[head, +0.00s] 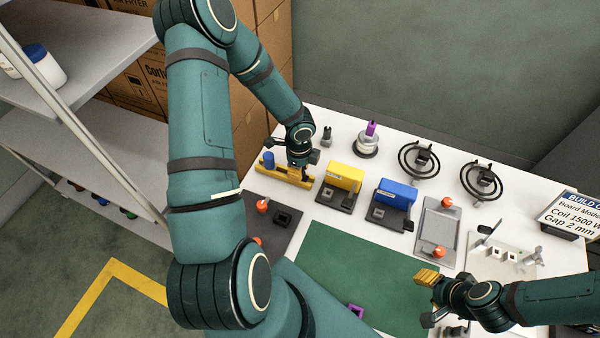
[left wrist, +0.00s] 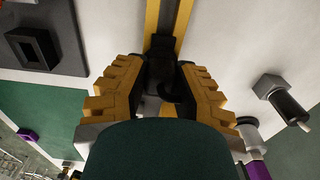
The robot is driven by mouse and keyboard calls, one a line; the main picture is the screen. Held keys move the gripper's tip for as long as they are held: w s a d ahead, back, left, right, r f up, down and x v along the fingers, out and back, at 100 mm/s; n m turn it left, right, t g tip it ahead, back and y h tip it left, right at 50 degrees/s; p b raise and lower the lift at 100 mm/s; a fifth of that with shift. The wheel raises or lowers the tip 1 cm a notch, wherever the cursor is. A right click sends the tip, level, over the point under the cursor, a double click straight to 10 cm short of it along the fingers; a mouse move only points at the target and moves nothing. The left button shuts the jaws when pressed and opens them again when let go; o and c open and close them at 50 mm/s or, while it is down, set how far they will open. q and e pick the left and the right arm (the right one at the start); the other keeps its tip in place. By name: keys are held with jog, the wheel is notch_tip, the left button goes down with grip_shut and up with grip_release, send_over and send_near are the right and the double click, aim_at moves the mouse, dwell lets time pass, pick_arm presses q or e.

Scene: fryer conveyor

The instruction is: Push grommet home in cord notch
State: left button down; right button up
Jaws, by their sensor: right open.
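My left gripper (head: 301,158) is over the yellow rail-like fixture (head: 276,177) at the back left of the table. In the left wrist view its yellow fingers (left wrist: 160,88) stand on both sides of a dark piece (left wrist: 163,65) at the yellow rail (left wrist: 152,20). I cannot tell whether they grip it or whether it is the grommet. My right gripper (head: 428,297) is open, with yellow fingers, over the right edge of the green mat (head: 340,262). I cannot make out the cord notch.
A yellow block (head: 345,176) and a blue block (head: 396,193) stand on dark bases. Black coils (head: 419,160) are at the back. A grey tray (head: 428,212), a white fixture (head: 512,270) and a sign (head: 572,212) are at right. The mat's middle is clear.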

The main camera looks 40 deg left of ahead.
pick_arm(q)
jog(key=shift+r, duration=0.1)
pick_arm(e)
jog(key=shift+r, duration=0.15)
pick_arm(q)
jog(key=shift+r+p, duration=2.1)
jog(key=shift+r, duration=0.3)
pick_arm(e)
notch_tip(320, 180, up, 4)
jog(key=shift+f, duration=0.1)
pick_arm(q)
jog(key=shift+s, duration=0.1)
